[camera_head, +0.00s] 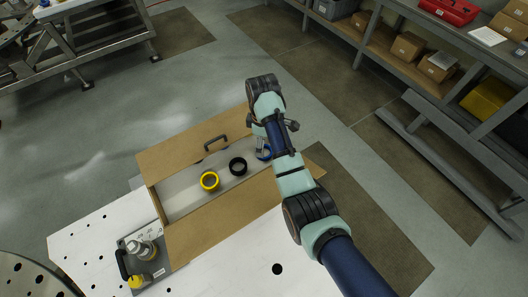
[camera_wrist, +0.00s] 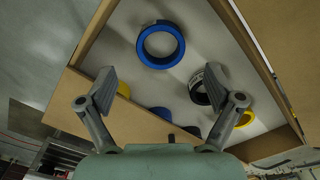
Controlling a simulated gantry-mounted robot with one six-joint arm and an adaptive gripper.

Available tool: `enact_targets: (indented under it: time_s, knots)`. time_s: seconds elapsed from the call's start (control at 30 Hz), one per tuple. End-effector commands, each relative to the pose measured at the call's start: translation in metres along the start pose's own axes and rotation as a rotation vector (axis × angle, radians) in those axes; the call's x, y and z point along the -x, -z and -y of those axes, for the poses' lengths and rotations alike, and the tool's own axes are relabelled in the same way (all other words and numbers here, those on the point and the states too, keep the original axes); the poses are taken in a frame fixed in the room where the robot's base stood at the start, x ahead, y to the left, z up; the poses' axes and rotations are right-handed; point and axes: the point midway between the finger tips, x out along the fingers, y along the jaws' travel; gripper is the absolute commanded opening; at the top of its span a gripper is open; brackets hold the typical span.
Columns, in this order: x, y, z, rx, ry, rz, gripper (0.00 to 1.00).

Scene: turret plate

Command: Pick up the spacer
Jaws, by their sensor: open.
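An open cardboard box (camera_head: 215,230) holds three rings in a row on its pale floor in the head view: a yellow ring (camera_head: 210,188), a black ring (camera_head: 238,173) and a blue ring (camera_head: 267,156). I cannot tell which one is the spacer. My gripper (camera_head: 262,146) is over the blue ring's end and partly hides it. In the wrist view my gripper (camera_wrist: 159,72) is open with nothing between its fingers. The blue ring (camera_wrist: 144,52) lies beyond the fingertips, and the black ring (camera_wrist: 196,90) is partly behind the right finger.
Other yellow (camera_wrist: 246,119) and blue (camera_wrist: 160,112) parts are partly hidden in the wrist view. A grey plate (camera_head: 155,268) with metal fittings sits on the white table (camera_head: 85,238) at left. Shelves stand at upper right.

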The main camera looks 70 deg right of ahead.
Motion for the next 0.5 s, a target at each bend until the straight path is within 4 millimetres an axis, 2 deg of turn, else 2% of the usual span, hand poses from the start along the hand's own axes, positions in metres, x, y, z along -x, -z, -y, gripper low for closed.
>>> enact_targets:
  time_s: [0.3,0.5]
  knots:
    - [-0.047,0.0,0.003,0.0,0.002,0.001,0.91]
    - [-0.05,0.0,0.002,0.0,0.0,0.0,0.91]
